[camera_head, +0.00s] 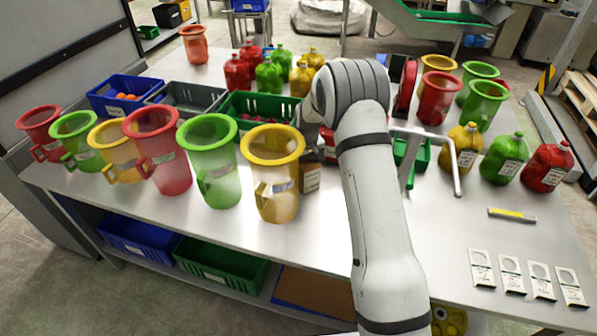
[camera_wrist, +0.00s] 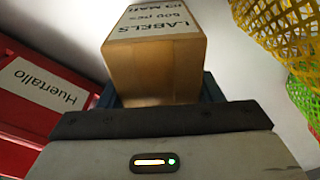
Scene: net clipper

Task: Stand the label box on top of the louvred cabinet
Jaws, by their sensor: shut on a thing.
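The label box (camera_wrist: 155,65) is a brown carton with a white label reading "LABELS". In the wrist view it sits between the dark blue fingers of my gripper (camera_wrist: 160,92), which is shut on it. In the head view a small brown box with a white label (camera_head: 311,178), apparently the same box, shows between the yellow-rimmed jug and my arm. I cannot tell whether the box touches the table. I cannot make out the louvred cabinet for certain in either view.
A row of coloured jugs (camera_head: 210,165) stands close left of the box. A red unit marked "Huertallo" (camera_wrist: 35,100) is left of my gripper; yellow and green nets (camera_wrist: 285,40) hang right. Bottles (camera_head: 505,158) and white cards (camera_head: 511,274) are right of my arm. The table's front middle (camera_head: 300,232) is clear.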

